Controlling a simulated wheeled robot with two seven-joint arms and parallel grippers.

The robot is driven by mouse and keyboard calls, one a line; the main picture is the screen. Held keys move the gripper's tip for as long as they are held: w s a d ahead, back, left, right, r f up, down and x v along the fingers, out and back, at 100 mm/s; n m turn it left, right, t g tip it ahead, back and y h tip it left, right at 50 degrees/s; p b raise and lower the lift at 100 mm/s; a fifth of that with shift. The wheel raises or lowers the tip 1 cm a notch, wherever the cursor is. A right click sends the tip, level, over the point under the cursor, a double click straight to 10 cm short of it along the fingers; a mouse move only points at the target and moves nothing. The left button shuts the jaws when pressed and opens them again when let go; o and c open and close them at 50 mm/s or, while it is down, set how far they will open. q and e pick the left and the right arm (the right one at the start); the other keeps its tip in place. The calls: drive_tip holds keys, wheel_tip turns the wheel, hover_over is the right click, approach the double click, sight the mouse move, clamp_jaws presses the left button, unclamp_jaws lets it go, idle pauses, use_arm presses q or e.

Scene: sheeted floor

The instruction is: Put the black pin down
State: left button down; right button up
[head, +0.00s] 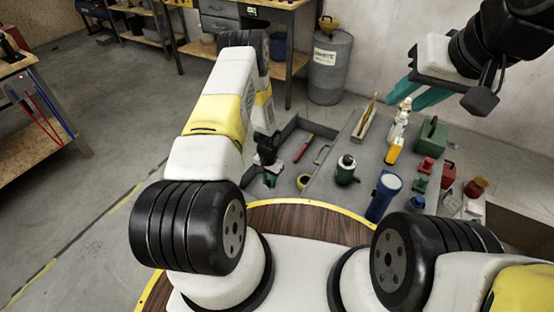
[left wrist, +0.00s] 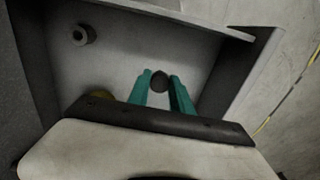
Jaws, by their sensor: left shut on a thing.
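My left gripper (left wrist: 161,88) is shut on the black pin (left wrist: 160,80), whose dark round end shows between the teal fingertips in the left wrist view. The gripper is over the inside of a grey open tray (left wrist: 120,58). I cannot tell whether the pin touches the tray floor. In the head view my left gripper (head: 269,180) is low at the left part of the tray (head: 296,125), and the pin cannot be made out there. My right gripper (head: 418,95) is up at the right, with its teal fingers apart and nothing seen between them.
A small dark ring (left wrist: 83,35) lies in the tray. A grey drum (head: 329,70) stands behind.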

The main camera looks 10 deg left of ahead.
sight(269, 182)
use_arm(q)
drive_tip(key=shift+f, duration=1.4)
drive_tip(key=c, duration=1.1)
unclamp_jaws()
drive_tip(key=shift+f, duration=0.1)
drive_tip(key=shift+c, duration=0.2)
